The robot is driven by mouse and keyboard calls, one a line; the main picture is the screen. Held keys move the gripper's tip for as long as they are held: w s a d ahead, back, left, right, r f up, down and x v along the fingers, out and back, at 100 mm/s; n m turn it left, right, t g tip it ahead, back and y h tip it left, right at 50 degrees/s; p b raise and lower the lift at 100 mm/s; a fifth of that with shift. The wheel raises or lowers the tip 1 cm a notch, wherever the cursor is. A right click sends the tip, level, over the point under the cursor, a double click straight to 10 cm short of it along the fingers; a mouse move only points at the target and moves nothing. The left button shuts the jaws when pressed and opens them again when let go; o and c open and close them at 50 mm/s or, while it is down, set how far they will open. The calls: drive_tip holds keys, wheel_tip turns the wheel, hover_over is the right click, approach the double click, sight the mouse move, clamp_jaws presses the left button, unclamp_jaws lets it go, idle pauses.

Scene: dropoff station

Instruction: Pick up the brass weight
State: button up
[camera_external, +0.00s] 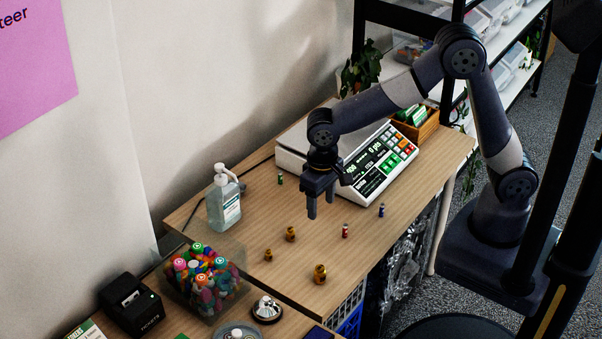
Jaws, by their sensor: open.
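Three small brass weights stand on the wooden table: one at the front (320,274), which looks the largest, one behind it (291,234), and a small one to the left (268,255). My gripper (320,205) hangs above the table with its fingers pointing down. It is open, with nothing between the fingers. It is behind and above the weights in the picture, apart from all of them.
A scale (370,165) stands behind my gripper. A sanitizer bottle (223,200) and a clear bin of colourful items (205,280) are left. Bare wood (250,215) surrounds the weights.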

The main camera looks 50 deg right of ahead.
drive_tip(key=shift+c, duration=0.6)
drive_tip(key=s+f+m+g+y+b, duration=0.25)
drive_tip(key=s+f+m+b, duration=0.2)
drive_tip(key=f+b, duration=0.3)
drive_tip(key=m+t+y+b, duration=0.9)
drive_tip(key=m+t+b, duration=0.1)
drive_tip(key=m+b, duration=1.05)
approach(315, 270)
drive_tip(key=shift+s+a+r+n, duration=0.25)
drive_tip(key=shift+a+n, duration=0.05)
drive_tip(key=shift+a, duration=0.05)
drive_tip(key=shift+w+f+b, duration=0.1)
drive_tip(key=shift+w+b, duration=0.05)
drive_tip(key=shift+b, duration=0.15)
drive_tip(key=b+x, duration=0.1)
drive_tip(key=x, duration=0.4)
drive_tip(key=shift+w+d+b+x, duration=0.1)
drive_tip(key=shift+b+x, duration=0.1)
drive_tip(key=shift+x, duration=1.15)
drive_tip(key=shift+w+d+b+x, duration=0.1)
drive_tip(key=shift+w+b+x, duration=0.1)
drive_tip(key=shift+x, duration=1.15)
drive_tip(key=shift+s+f, duration=0.1)
drive_tip(key=shift+f, duration=0.05)
